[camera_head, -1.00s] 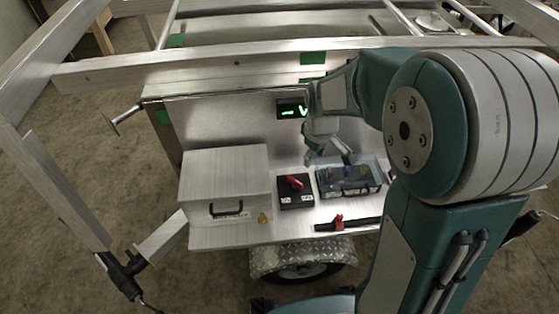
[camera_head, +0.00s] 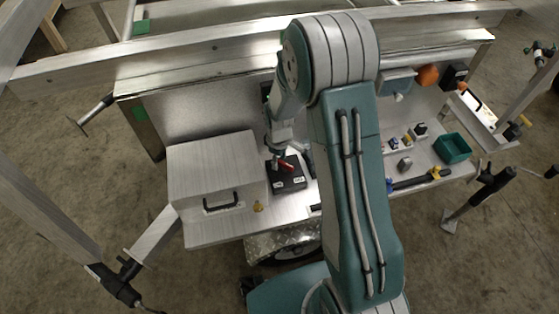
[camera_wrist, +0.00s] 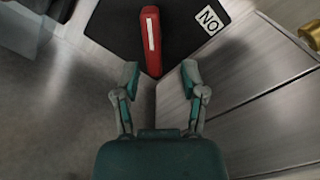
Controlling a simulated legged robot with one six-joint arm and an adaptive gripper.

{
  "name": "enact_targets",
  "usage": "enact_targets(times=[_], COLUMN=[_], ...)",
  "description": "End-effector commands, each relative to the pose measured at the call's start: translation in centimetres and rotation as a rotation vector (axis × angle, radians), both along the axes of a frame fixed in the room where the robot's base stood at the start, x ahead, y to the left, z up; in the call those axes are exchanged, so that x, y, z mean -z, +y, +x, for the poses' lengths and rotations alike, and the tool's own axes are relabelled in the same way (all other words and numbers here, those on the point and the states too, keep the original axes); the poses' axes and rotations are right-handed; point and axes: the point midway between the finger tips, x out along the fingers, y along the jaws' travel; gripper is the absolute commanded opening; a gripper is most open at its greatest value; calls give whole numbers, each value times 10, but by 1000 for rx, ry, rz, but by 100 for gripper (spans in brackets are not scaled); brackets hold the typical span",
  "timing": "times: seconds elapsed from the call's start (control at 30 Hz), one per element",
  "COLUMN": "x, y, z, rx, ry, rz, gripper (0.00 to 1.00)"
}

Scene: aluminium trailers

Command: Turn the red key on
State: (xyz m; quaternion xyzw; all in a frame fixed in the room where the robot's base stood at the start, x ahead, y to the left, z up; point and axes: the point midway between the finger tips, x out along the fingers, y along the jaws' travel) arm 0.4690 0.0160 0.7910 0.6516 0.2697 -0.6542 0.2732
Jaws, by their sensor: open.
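The red key (camera_wrist: 151,42) is a red handle with a white stripe on a black box (camera_wrist: 112,22). A white label reading "NO" (camera_wrist: 210,19) is on the box. In the head view the key (camera_head: 286,166) shows small on top of the black box (camera_head: 288,180), right of the silver case. My gripper (camera_wrist: 160,80) is open in the wrist view, with its two fingers apart. The near end of the key points toward the gap between the fingertips, and the fingers do not grip it. In the head view my gripper (camera_head: 276,160) is over the box, partly hidden.
A silver case (camera_head: 215,170) with a black handle stands left of the box. My arm hides the middle of the shelf. A green bin (camera_head: 452,148) and several small items stand at the right.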

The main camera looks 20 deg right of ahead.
Motion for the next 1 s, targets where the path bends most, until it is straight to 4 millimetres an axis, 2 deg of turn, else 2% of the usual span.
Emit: enact_targets(times=[0.13,0.4,0.43,0.53,0.57,1.0], x=[12,14,14,13,13,13], y=[-3,-2,-2,-2,-1,-1], z=[0,0,0,0,0,2], rx=[2,2,2,2,2,8], ry=[1,-1,-1,-1,-1,-4], rz=[4,2,1,1,1,1], gripper=[54,54,50,5,0,0])
